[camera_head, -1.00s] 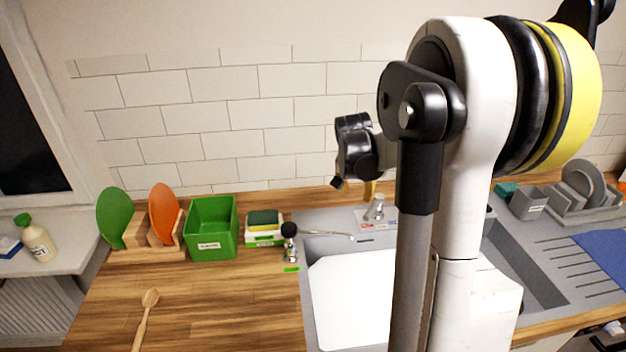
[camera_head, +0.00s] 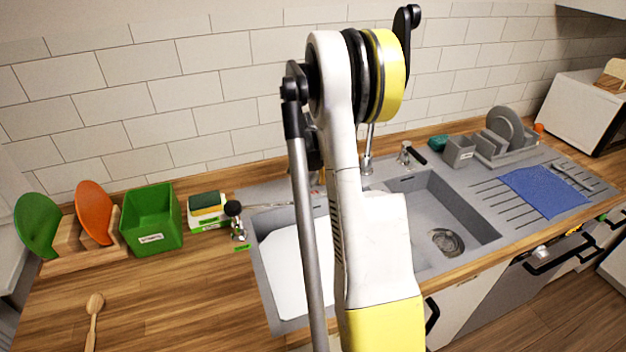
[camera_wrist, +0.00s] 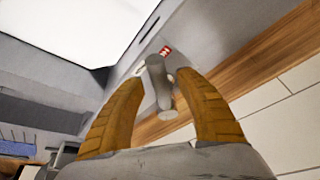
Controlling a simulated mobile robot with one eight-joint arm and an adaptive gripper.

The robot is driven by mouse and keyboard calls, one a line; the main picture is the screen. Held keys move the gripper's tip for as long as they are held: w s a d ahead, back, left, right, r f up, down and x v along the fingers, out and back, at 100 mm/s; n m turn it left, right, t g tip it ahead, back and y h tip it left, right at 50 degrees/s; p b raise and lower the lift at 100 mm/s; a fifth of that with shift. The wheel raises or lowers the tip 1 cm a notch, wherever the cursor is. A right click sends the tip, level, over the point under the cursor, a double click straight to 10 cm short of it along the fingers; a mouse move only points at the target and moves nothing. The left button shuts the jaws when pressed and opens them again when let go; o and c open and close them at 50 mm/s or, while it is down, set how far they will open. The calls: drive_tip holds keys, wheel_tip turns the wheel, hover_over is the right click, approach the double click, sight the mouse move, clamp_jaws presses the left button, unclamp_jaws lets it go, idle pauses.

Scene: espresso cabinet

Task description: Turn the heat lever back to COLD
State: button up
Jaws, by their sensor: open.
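A short grey lever (camera_wrist: 158,86) with a rounded end stands on the grey sink rim, beside a small red-and-white label (camera_wrist: 165,50) in the wrist view. I take it to be the heat lever; which way it is set cannot be read. My gripper (camera_wrist: 160,76) is open, with one yellow-orange finger on each side of the lever. I cannot tell whether either finger touches it. In the head view my arm hides the gripper and most of the lever's surroundings.
The sink (camera_head: 480,212) with a tall tap (camera_head: 367,150) and a black-handled fitting (camera_head: 405,155) lies behind and right of my arm. A green bin (camera_head: 152,220) and a black-knobbed fitting (camera_head: 235,210) stand left. A tiled wall rises close behind.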

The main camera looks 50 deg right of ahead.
clamp_jaws()
drive_tip(key=shift+s, duration=0.1)
